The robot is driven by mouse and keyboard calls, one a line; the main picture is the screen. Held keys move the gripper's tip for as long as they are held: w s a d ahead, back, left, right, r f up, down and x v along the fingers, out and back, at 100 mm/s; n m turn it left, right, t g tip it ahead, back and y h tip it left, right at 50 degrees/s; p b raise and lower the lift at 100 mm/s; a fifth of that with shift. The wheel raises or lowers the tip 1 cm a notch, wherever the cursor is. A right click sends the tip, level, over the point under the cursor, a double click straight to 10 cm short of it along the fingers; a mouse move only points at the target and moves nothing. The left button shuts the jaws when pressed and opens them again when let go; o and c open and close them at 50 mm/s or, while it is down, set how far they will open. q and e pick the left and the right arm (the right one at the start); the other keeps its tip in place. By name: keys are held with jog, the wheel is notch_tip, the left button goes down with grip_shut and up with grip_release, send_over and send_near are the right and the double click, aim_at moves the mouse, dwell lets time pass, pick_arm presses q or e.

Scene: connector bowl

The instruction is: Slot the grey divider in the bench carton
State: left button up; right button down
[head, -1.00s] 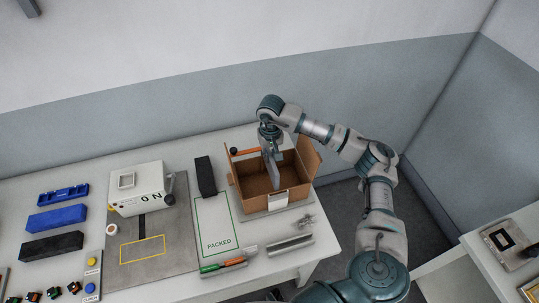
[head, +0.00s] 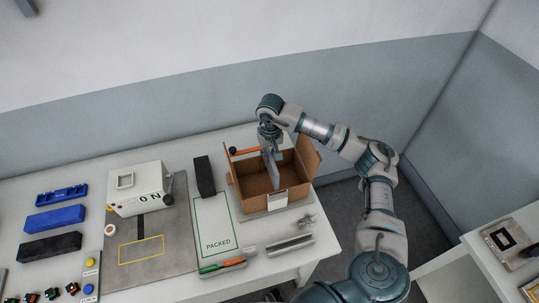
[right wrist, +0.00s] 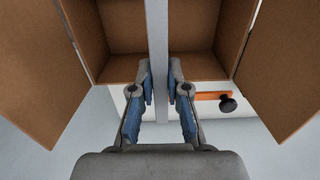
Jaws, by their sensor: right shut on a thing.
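The open cardboard bench carton (head: 291,197) stands at the right end of the bench with its flaps spread. My right gripper (head: 270,148) is over the carton, pointing down, shut on the grey divider (head: 271,169). The divider hangs upright, its lower part within the carton's outline; I cannot tell how deep it reaches. In the right wrist view the divider (right wrist: 157,40) shows edge-on between the two blue-padded fingers (right wrist: 158,90), with brown carton interior (right wrist: 125,68) on both sides. The divider's lower edge is not clear. My left gripper is not in view.
An orange bar with a black knob (right wrist: 227,103) lies close beside the carton. A black block (head: 204,175), a green-outlined PACKED sheet (head: 217,240) and a white box-shaped machine (head: 138,190) stand to the left. A metal channel (head: 290,245) lies in front.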

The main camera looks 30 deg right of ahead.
aim_at(269, 167)
dwell(0.6)
jog(key=shift+f, duration=0.1)
jog(key=shift+f+b, duration=0.35)
jog(key=shift+b, duration=0.15)
jog(key=shift+f+b, duration=1.65)
jog(key=shift+f, duration=0.5)
jog(key=shift+f, duration=0.35)
jog(key=shift+b, duration=0.3)
jog(key=shift+f, duration=0.35)
